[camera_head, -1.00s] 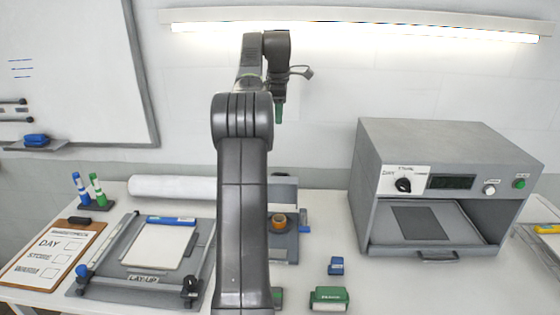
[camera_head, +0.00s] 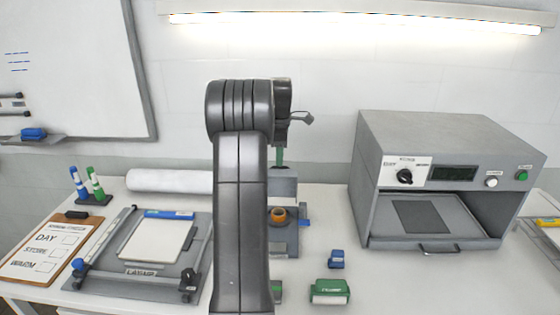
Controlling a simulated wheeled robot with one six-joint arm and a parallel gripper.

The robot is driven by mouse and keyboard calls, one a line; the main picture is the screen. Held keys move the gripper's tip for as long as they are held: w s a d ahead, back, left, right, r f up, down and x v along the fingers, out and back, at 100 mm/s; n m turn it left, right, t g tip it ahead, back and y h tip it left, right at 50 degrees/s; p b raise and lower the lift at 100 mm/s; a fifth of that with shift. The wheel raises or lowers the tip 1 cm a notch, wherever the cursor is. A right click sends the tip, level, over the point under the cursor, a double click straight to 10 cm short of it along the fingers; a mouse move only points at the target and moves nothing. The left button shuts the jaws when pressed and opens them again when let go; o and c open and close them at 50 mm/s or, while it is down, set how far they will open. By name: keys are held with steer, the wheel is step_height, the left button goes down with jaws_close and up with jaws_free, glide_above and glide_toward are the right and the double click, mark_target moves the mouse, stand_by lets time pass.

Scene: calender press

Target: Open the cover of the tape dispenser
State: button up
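What looks like the tape dispenser is a grey unit (camera_head: 290,241) on the table near the middle, partly hidden behind my arm. An orange-brown roll (camera_head: 278,215) sits on it, and a blue part (camera_head: 304,222) sticks out at its right side. A grey upright block (camera_head: 284,187) stands at its back; I cannot tell whether this is the cover. My gripper (camera_head: 280,157) shows only as a thin green tip pointing down, just above or in front of that block in the picture. The arm hides most of it, so its opening and any contact cannot be seen.
A grey press (camera_head: 450,138) with an open front stands at right. A blue block (camera_head: 336,259) and a green roller-like item (camera_head: 330,291) lie in front of the dispenser. At left are a lay-up board (camera_head: 150,272), a clipboard (camera_head: 45,250), markers (camera_head: 94,184) and a white roll (camera_head: 170,181).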

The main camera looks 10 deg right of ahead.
mark_target(280, 183)
steer(key=shift+w+f, duration=0.1)
steer(key=shift+f, duration=1.25)
jaws_close()
steer(key=shift+r+p, duration=0.1)
steer(key=shift+p, duration=0.2)
